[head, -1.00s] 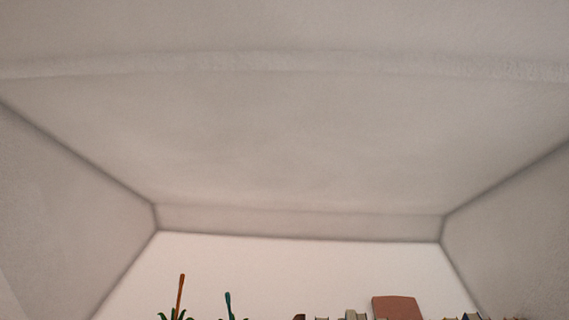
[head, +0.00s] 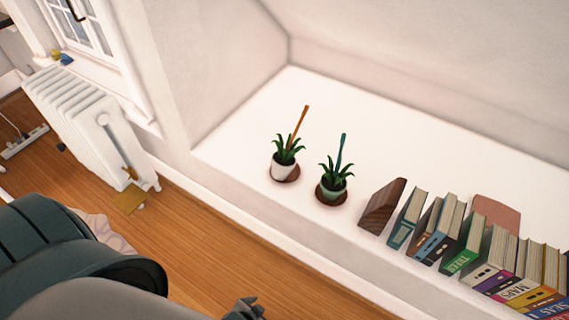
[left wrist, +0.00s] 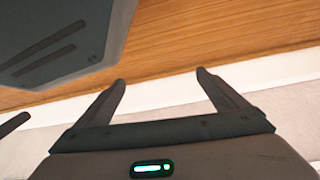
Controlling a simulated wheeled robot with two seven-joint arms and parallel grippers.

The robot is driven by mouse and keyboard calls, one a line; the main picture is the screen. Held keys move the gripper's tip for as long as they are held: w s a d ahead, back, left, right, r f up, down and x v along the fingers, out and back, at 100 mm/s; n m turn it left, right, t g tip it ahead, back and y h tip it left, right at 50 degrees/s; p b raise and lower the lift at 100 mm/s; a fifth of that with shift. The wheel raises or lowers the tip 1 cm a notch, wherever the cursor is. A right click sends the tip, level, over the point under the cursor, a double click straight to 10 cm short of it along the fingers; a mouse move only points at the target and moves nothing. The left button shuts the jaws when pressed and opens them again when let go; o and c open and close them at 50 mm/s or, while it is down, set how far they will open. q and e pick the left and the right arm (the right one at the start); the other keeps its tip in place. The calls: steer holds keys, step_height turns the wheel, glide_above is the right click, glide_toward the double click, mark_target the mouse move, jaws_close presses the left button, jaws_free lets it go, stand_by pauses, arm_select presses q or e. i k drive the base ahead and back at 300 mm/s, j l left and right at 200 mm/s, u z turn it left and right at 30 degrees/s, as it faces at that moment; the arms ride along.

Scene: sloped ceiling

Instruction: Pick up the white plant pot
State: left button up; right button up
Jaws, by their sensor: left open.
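The white plant pot (head: 283,170) stands upright on a brown saucer on the white ledge, in the middle of the head view. It holds a spiky green plant and an orange stick. My left gripper (left wrist: 160,80) shows in the left wrist view, open and empty, with wooden floor and a white baseboard beyond its fingers. The pot is not in the left wrist view. A small dark gripper part shows at the bottom edge of the head view, well below the pot and apart from it. My right gripper is not identifiable in either view.
A dark green pot (head: 331,192) with a similar plant and a teal stick stands close to the right. Further right are a wooden bookend (head: 382,206) and a row of books (head: 465,245). The ledge behind the pots is clear. A white radiator (head: 85,115) stands at left.

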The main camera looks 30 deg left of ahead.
mark_target(283, 162)
steer(key=j+z, duration=0.3)
steer(key=z, duration=0.15)
steer(key=k+j+z, duration=0.1)
steer(key=j+z, duration=0.15)
steer(key=z, duration=0.15)
steer(key=k+j+z, duration=0.1)
steer(key=j, duration=0.25)
steer(key=k+j+z, duration=0.1)
steer(key=j, duration=0.25)
steer(key=k+j+z, duration=0.2)
steer(key=k+j, duration=0.15)
steer(key=j, duration=0.25)
steer(key=k+j, duration=0.35)
steer(key=j, duration=0.3)
steer(key=k+j, duration=0.2)
steer(key=j+z, duration=0.05)
steer(key=j, duration=0.05)
